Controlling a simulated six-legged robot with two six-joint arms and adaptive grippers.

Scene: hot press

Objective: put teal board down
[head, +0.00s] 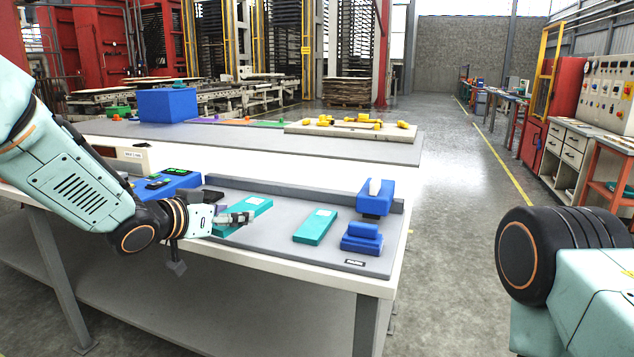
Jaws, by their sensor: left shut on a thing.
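My left gripper (246,218) is shut on a teal board (255,203) at the left part of the grey mat on the near table. The gripper covers part of this board, and I cannot tell whether its underside touches the mat. A second teal board (315,227) with a pale label lies flat on the mat to the right, apart from the held one. My right gripper is out of view; only part of my right arm shows at the right edge.
A blue block (362,239) and a blue stand (376,198) occupy the mat's right end. A blue case (166,183) with dark and green items lies behind my left wrist. A low grey ledge (335,198) runs behind the boards. The mat (285,250) is bare in front.

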